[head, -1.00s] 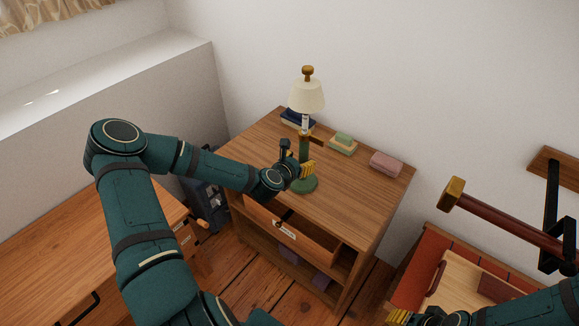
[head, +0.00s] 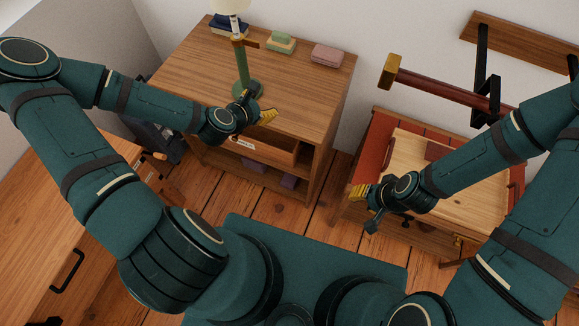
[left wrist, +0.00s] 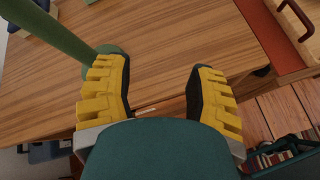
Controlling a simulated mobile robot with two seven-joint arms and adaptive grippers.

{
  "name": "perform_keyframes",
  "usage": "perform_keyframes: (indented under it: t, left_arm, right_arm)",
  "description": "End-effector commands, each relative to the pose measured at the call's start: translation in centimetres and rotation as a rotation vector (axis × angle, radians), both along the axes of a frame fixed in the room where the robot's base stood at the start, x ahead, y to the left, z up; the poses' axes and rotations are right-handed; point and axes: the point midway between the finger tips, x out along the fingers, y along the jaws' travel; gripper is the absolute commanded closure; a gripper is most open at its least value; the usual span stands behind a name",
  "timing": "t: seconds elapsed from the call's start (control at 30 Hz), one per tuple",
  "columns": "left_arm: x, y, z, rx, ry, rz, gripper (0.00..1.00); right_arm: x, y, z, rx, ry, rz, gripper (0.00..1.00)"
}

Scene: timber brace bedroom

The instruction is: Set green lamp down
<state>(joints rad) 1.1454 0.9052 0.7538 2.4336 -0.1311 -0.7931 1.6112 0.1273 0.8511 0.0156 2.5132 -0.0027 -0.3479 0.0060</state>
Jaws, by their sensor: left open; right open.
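The green lamp (head: 242,68) stands upright on the wooden cabinet top (head: 190,75), with a green round base, a green stem and a cream shade cut off by the top edge of the head view. In the left wrist view its green stem (left wrist: 62,28) shows at the upper left. My left gripper (head: 256,108) is open and empty in front of the lamp, over the cabinet's front edge; its yellow fingers (left wrist: 157,98) are wide apart, with the stem outside them. My right gripper (head: 364,208) is open and empty, left of the red-edged tray table.
Dark blue books (head: 230,24), a green-and-tan stack (head: 281,43) and a pink box (head: 327,54) sit along the cabinet's back. A drawer (head: 262,148) stands partly open below. A large hammer (head: 440,90) is at the right. Much of the cabinet top is clear.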

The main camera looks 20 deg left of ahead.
Motion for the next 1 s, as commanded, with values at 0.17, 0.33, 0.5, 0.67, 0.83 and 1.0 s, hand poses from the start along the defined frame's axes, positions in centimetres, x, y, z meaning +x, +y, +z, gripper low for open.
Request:
perform_keyframes:
  t: [0.17,0.33,0.5,0.67,0.83,1.0]
  left_arm:
    - [-3.3,-7.7,-3.4,0.345,0.048,-0.51,0.45]
    - [-7.5,-12.1,-5.9,0.652,0.021,-0.998,0.45]
    - [-11.3,-14.0,-7.5,0.921,-0.062,-1.467,0.45]
    - [-13.8,-14.3,-8.1,1.085,-0.15,-1.794,0.45]
    - [-14.8,-14.1,-8.2,1.161,-0.204,-1.952,0.45]
    - [-14.9,-14.1,-8.2,1.171,-0.212,-1.974,0.45]
  right_arm:
    - [0.0,0.0,0.0,0.0,0.0,0.0,0.63]
    - [0.0,0.0,0.0,0.0,0.0,0.0,0.63]
    - [0.0,0.0,0.0,0.0,0.0,0.0,0.63]
    - [0.0,0.0,0.0,0.0,0.0,0.0,0.63]
    - [0.0,0.0,0.0,0.0,0.0,0.0,0.63]
    - [0.0,0.0,0.0,0.0,0.0,0.0,0.63]
